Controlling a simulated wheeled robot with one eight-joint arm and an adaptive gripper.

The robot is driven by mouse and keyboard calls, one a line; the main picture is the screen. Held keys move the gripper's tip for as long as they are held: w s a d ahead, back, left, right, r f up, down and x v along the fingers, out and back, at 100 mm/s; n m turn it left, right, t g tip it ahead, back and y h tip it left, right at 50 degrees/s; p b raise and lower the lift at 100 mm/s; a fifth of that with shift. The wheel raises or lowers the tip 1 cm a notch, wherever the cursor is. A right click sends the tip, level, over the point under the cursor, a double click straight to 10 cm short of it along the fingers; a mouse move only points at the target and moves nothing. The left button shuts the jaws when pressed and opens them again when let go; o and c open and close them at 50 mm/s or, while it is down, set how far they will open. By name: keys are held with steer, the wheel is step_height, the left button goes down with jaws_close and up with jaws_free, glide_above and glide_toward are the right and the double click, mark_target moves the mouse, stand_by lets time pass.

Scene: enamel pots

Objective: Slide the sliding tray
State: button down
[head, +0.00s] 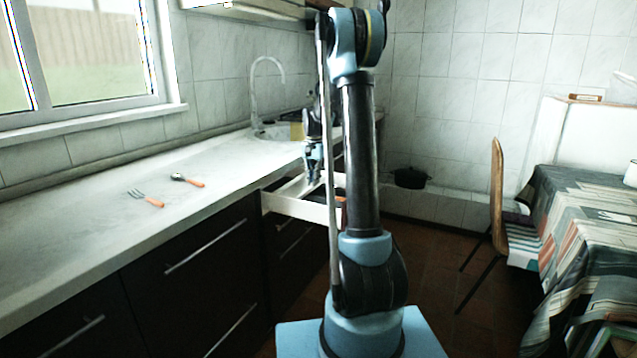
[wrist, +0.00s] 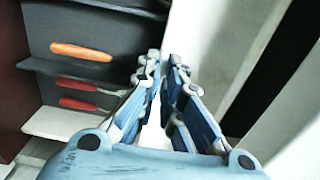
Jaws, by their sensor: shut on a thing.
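The sliding tray, a white drawer-like box (head: 285,207), stands out from the dark cabinet front in the head view. My gripper (head: 314,178) points down at it, partly behind my own arm. In the wrist view, my gripper (wrist: 164,62) has its two fingers close together on either side of a thin white wall of the tray (wrist: 183,30), shut on it. Dark compartments to the left of the fingers hold an orange-handled utensil (wrist: 82,51) and red-handled ones (wrist: 80,84). The exact contact at the fingertips is hard to see, and my arm hides the tray's right part.
A fork (head: 146,198) and a spoon (head: 188,180) lie on the pale counter (head: 80,240), left of the tray. A sink (head: 275,132) is behind. A black pot (head: 410,178) stands at the back wall. A chair (head: 500,200) and a cloth-covered table (head: 590,230) are right.

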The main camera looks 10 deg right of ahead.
mark_target(305, 187)
steer(key=w+a, duration=0.2)
steer(key=a, duration=0.1)
steer(key=shift+w+a, duration=0.2)
steer(key=shift+w, duration=0.05)
steer(key=c, duration=1.8)
jaws_free()
steer(key=shift+o, duration=0.2)
step_height(305, 187, up, 12)
